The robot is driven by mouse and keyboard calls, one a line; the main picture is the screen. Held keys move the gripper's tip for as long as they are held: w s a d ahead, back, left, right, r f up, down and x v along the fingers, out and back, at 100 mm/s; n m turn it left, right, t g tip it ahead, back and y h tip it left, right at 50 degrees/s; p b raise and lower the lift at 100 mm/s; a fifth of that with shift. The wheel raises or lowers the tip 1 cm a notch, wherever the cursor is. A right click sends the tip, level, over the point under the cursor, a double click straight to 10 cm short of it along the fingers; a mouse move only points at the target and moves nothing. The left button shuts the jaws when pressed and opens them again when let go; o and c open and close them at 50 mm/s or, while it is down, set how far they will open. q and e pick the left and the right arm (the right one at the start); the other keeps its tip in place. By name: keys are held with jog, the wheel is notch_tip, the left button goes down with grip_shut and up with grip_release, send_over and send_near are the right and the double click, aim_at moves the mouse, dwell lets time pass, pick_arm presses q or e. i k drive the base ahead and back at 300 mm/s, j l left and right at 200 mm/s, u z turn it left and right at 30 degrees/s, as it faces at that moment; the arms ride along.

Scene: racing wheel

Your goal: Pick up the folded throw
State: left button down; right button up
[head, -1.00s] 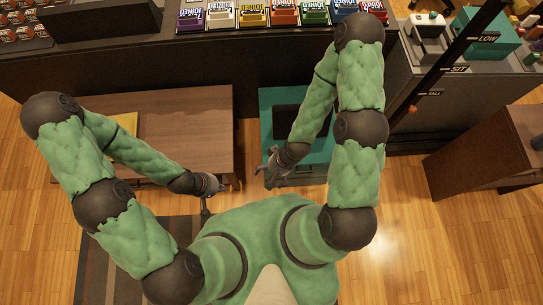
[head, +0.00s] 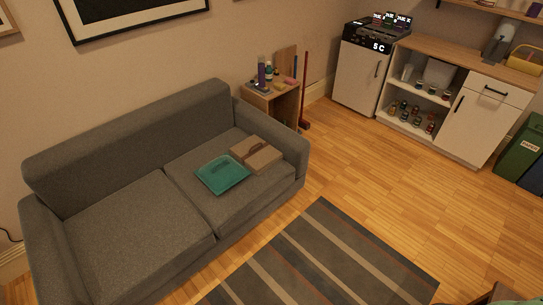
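A tan, flat, block-like thing (head: 262,160) lies on the right seat cushion of the grey sofa, near the right armrest. It may be the folded throw, but I cannot tell for sure. A small darker brown piece (head: 255,148) rests on it. A teal shallow tray-like thing (head: 222,174) lies just left of it on the same cushion. Neither of my grippers is in view.
The grey sofa (head: 110,230) stands against the wall. A striped rug (head: 330,262) lies in front. A small side table (head: 272,100) with bottles stands beyond the right armrest. A white cabinet (head: 365,75) and shelf unit (head: 487,122) are farther right. The wood floor between is clear.

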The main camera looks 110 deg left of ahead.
aim_at(259, 155)
jog(key=u, duration=3.95)
jog(key=i+u, duration=0.1)
jog(key=u, duration=0.3)
jog(key=i+l+u, duration=0.1)
jog(key=u, duration=0.35)
jog(key=i+l+u, duration=0.15)
jog(key=l, duration=0.2)
jog(key=i+l+u, duration=0.3)
jog(key=i+l, duration=0.15)
jog(key=l, duration=0.25)
jog(key=i+l+u, duration=0.1)
jog(key=l, duration=0.3)
jog(key=i+l+u, duration=0.15)
jog(key=l, duration=0.3)
jog(key=i+l+u, duration=0.15)
jog(key=l, duration=0.25)
jog(key=i+l, duration=0.15)
jog(key=l, duration=0.3)
jog(key=i+l, duration=0.1)
jog(key=l, duration=0.35)
